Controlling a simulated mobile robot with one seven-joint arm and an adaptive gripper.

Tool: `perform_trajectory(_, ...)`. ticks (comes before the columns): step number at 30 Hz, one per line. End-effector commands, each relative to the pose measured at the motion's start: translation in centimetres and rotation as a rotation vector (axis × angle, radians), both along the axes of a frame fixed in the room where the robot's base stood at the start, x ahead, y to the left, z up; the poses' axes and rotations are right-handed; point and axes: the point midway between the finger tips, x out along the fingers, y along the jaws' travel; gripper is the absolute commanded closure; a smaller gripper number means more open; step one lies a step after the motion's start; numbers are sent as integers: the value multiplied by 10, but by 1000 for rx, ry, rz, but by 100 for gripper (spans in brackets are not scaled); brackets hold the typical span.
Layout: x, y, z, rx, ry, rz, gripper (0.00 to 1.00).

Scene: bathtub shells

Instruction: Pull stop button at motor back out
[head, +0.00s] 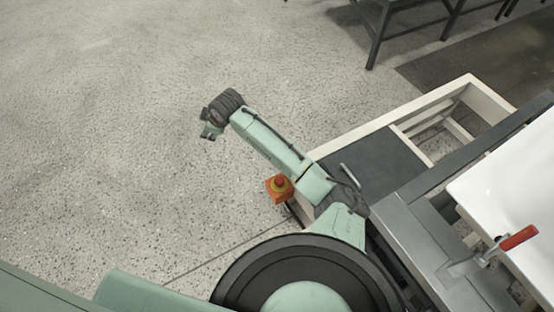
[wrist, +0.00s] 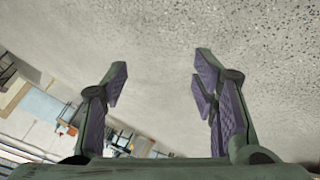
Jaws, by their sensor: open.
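The stop button is a red round knob (head: 280,182) on an orange box (head: 279,196). The box is at the near left corner of a pale frame in the head view. I cannot tell from here whether the knob is in or out. My gripper (head: 209,131) hangs over bare floor, up and to the left of the button, well apart from it. In the wrist view my gripper (wrist: 158,82) shows two spread fingers with purple pads and only floor between their tips. The button cannot be made out surely in the wrist view.
The pale frame with a dark panel (head: 370,165) lies right of the button. A white bathtub shell (head: 510,190) and a red-handled clamp (head: 518,238) are farther right. A dark metal table (head: 385,25) stands at the back. The floor at left is clear.

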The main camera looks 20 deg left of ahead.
Motion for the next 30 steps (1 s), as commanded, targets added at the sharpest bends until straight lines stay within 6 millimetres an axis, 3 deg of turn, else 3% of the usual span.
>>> perform_trajectory(1, 8, -36, -20, -86, 45, -29, 47)
perform_trajectory(6, 5, -140, -82, -320, 202, -82, 47)
perform_trajectory(9, -3, -185, -104, -411, 278, -102, 47)
perform_trajectory(12, -11, -216, -117, -470, 332, -113, 47)
perform_trajectory(17, -17, -236, -127, -508, 368, -119, 47)
perform_trajectory(23, -17, -236, -141, -509, 369, -119, 47)
perform_trajectory(30, -17, -236, -173, -510, 368, -118, 47)
